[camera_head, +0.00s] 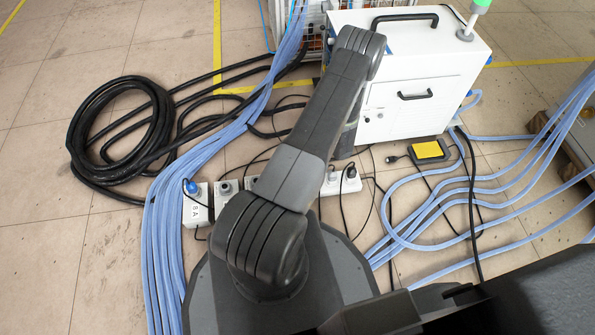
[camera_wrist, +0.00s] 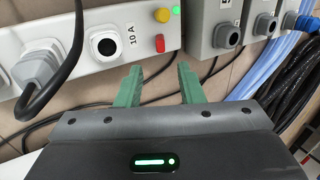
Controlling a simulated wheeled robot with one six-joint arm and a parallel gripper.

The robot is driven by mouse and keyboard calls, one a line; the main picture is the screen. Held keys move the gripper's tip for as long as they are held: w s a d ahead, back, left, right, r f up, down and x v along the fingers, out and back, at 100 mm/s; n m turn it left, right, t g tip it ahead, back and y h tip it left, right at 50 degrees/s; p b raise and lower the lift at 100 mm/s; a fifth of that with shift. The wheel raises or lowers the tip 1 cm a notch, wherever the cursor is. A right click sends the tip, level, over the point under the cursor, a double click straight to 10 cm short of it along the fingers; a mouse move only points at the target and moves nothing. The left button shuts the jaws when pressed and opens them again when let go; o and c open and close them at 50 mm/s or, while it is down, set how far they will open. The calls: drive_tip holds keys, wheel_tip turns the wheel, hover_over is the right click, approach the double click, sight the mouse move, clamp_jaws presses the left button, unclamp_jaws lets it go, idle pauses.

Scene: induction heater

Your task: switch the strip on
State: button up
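The white power strip (camera_wrist: 130,59) lies across the upper left of the wrist view. A grey plug with a black cable sits in it, beside an empty round socket (camera_wrist: 105,44) marked 10 A. At its right end are a red button (camera_wrist: 160,43), a yellow part (camera_wrist: 175,28) and a small green light that looks lit (camera_wrist: 176,10). My gripper (camera_wrist: 159,74) has its two green fingers apart with nothing between them. The fingertips are just below the strip's right end in the picture; contact cannot be told. In the head view my arm hides the gripper and part of the strip (camera_head: 330,186).
Grey socket boxes (camera_wrist: 228,22) with a blue plug stand to the right of the strip. Blue hoses (camera_head: 165,235) and a black cable coil (camera_head: 75,140) lie at the left. A white cabinet (camera_head: 400,70) stands behind, with a yellow-topped pedal (camera_head: 430,149) before it.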

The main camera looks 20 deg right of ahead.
drive_tip(key=p+v, duration=0.1)
drive_tip(key=v, duration=0.4)
drive_tip(key=shift+r, duration=0.1)
drive_tip(key=b+x, duration=0.5)
drive_tip(key=x, duration=0.9)
